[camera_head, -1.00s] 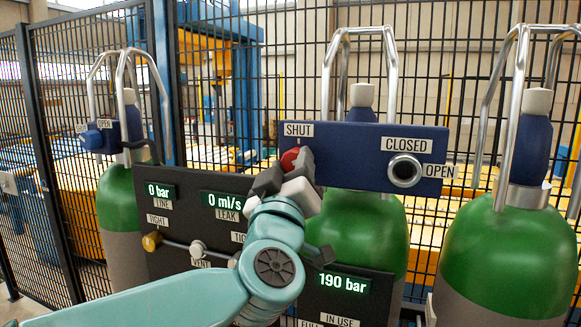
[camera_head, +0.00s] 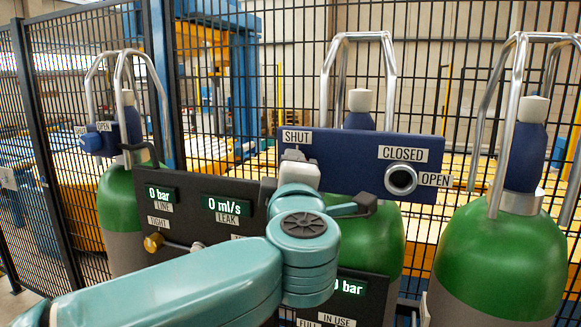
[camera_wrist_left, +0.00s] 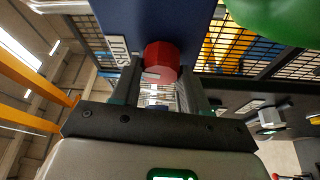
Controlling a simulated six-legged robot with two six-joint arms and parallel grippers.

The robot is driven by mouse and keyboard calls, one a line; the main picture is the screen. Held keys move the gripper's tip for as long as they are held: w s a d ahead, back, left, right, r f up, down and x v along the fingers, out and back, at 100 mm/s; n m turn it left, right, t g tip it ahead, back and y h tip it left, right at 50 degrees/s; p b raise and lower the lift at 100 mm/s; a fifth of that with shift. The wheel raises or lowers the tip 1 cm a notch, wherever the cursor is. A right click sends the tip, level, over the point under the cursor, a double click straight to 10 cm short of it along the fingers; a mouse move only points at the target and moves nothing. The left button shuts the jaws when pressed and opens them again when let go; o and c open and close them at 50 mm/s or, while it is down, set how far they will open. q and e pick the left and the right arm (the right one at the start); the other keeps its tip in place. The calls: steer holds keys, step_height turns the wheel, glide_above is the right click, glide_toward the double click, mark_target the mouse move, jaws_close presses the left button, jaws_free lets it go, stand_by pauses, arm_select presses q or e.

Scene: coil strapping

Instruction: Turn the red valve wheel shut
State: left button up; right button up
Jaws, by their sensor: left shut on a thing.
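The red valve wheel (camera_wrist_left: 161,57) shows in the left wrist view as a short red cylinder on the dark blue panel, which also shows in the head view (camera_head: 340,160). In the head view my gripper and wrist hide the wheel. My left gripper (camera_head: 291,160) is at the panel's left end, just below the SHUT label (camera_head: 297,138). Its two fingers lie on either side of the wheel in the wrist view, shut on it. My right gripper is in neither view.
A round metal outlet (camera_head: 401,180) sits on the panel's right part, near the CLOSED and OPEN labels. Green cylinders stand at left, middle and right (camera_head: 500,250) with metal guard bars. A dark gauge board (camera_head: 170,215) reads 0 bar. A mesh fence stands behind.

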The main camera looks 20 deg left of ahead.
arm_select(q)
steer(key=shift+d+n+g+p, duration=0.1)
steer(key=shift+n+g+p, duration=0.25)
steer(key=shift+n, duration=0.45)
steer(key=o, duration=0.9)
steer(key=shift+o, duration=0.8)
steer(key=shift+w, duration=0.1)
steer(key=b+v, duration=0.4)
steer(key=v, duration=1.2)
steer(key=shift+s+b, duration=0.2)
steer(key=shift+b, duration=0.15)
